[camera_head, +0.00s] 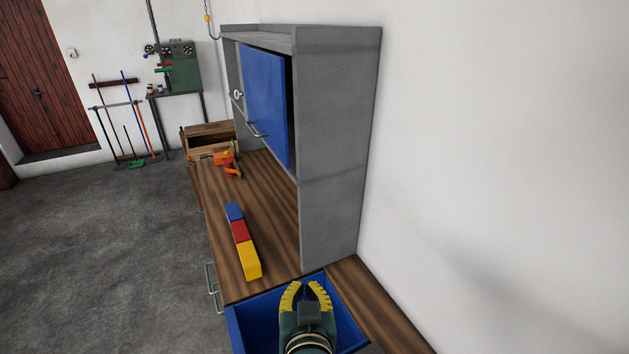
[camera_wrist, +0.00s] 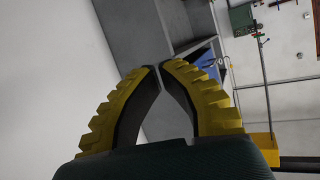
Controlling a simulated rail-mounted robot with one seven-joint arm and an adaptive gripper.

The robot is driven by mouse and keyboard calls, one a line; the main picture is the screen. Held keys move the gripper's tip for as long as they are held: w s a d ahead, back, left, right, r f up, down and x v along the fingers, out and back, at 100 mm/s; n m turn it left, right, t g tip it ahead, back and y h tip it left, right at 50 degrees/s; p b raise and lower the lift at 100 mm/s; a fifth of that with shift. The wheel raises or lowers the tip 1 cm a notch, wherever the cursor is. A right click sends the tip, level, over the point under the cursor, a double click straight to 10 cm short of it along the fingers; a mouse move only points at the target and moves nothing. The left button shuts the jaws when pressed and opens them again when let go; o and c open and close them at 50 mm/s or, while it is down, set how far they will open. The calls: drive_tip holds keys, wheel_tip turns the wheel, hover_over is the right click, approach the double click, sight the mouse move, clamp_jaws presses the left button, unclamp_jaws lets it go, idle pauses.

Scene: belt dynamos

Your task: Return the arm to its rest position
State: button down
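My gripper (camera_head: 306,285) is at the bottom of the head view, above a blue open-topped drawer or bin (camera_head: 255,318) at the near end of the workbench. Its two yellow ridged fingers curve in until their tips nearly meet. The wrist view shows the same fingertips (camera_wrist: 159,68) close together with only a thin gap and nothing held between them. The arm behind the gripper is mostly out of view, and the gripper hides part of the blue drawer's inside.
The wooden workbench (camera_head: 207,203) carries a blue, red and yellow block row (camera_head: 240,232) and an orange tool (camera_head: 228,158). A grey cabinet (camera_head: 340,150) with a blue door (camera_head: 265,100) rises on the right, near the white wall. Open floor (camera_head: 110,250) lies left.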

drive_tip(key=s+d+r+m+t+h, duration=0.1)
drive_tip(key=s+d+r+t, duration=0.2)
drive_tip(key=r, duration=0.5)
drive_tip(key=s+d+r+t+h, duration=0.1)
drive_tip(key=s+d+r+t, duration=0.15)
drive_tip(key=d+r, duration=0.45)
drive_tip(key=s+a+r+n+t, duration=0.1)
drive_tip(key=s+r+t, duration=0.2)
drive_tip(key=s+r, duration=0.65)
wheel_tip(320, 180, up, 18)
drive_tip(key=w+p, duration=0.1)
drive_tip(key=p, duration=1.7)
drive_tip(key=shift+a, duration=0.15)
